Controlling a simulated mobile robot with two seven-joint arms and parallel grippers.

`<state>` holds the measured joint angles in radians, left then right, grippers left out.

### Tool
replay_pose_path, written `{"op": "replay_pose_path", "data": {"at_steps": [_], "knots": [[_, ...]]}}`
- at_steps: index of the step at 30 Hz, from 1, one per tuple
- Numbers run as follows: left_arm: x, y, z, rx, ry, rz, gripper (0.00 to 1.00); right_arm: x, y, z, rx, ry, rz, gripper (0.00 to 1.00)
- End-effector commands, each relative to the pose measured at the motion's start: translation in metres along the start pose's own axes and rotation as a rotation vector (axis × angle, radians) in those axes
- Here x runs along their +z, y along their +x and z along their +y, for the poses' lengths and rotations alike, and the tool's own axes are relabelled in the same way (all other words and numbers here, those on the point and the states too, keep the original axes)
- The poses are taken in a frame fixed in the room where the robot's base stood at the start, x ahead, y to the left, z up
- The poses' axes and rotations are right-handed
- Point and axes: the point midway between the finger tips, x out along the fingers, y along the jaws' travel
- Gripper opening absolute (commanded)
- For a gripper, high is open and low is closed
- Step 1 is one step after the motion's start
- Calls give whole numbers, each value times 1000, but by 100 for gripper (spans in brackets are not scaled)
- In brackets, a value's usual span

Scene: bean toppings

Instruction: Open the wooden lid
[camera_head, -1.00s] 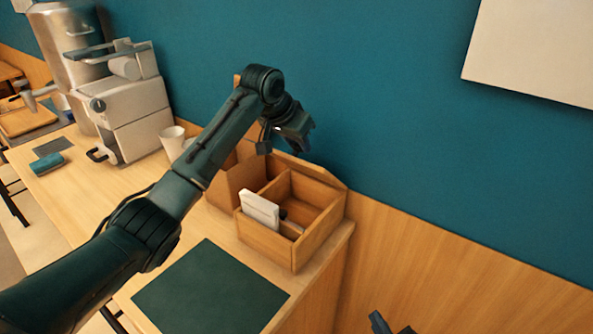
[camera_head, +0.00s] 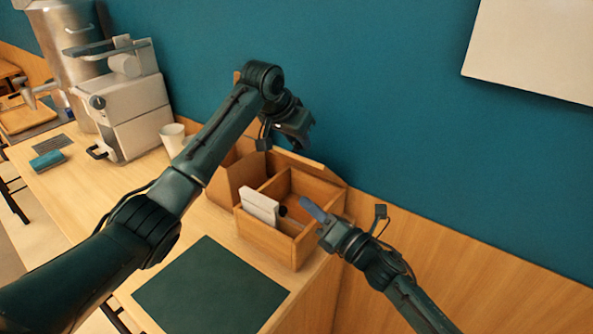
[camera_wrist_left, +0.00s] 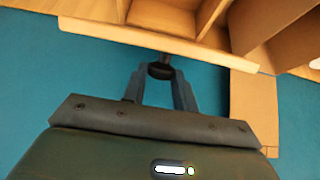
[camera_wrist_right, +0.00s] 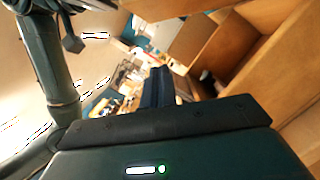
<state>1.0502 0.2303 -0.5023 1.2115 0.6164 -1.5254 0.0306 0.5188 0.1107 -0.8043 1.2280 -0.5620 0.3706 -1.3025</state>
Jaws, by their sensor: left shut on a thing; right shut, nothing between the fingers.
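The wooden lid (camera_head: 318,171) stands raised along the back of the wooden box (camera_head: 275,243), against the blue wall. It shows edge-on as a strip in the left wrist view (camera_wrist_left: 215,57). My left gripper (camera_head: 298,138) is behind the lid, above the box. It is shut on the lid's dark knob (camera_wrist_left: 159,71). My right gripper (camera_head: 312,209) is shut and empty at the box's front right corner. Its fingers show pressed together in the right wrist view (camera_wrist_right: 157,88).
A white packet (camera_head: 259,206) stands in the box's front left compartment. A dark mat (camera_head: 212,290) lies in front of the box. A white cup (camera_head: 172,138) and a coffee machine (camera_head: 130,105) stand to the left. The counter ends just right of the box.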

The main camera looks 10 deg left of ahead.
Motion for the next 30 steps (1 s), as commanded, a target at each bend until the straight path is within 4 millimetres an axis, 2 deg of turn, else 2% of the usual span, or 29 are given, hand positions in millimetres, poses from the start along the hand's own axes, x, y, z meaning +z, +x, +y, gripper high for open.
{"op": "replay_pose_path", "data": {"at_steps": [1, 6, 12, 15, 21, 30], "knots": [[0, 0, 0, 1, 0, 1, 0, 1, 12, 1, 2, 3, -2, 0], [0, 0, 0, 1, 0, 1, 0, 1, 47, 2, 2, 5, -2, 0], [0, 0, 0, 1, 0, 1, 0, 6, 74, 1, 0, 2, -3, 0], [0, 0, 0, 1, 0, 1, 0, 22, 76, 0, 0, -1, -2, 0], [0, 0, 0, 1, 0, 1, 0, 38, 80, 0, 0, 3, -2, 0], [0, 0, 0, 1, 0, 0, 0, 40, 80, 0, -1, 5, -2, 0]]}}
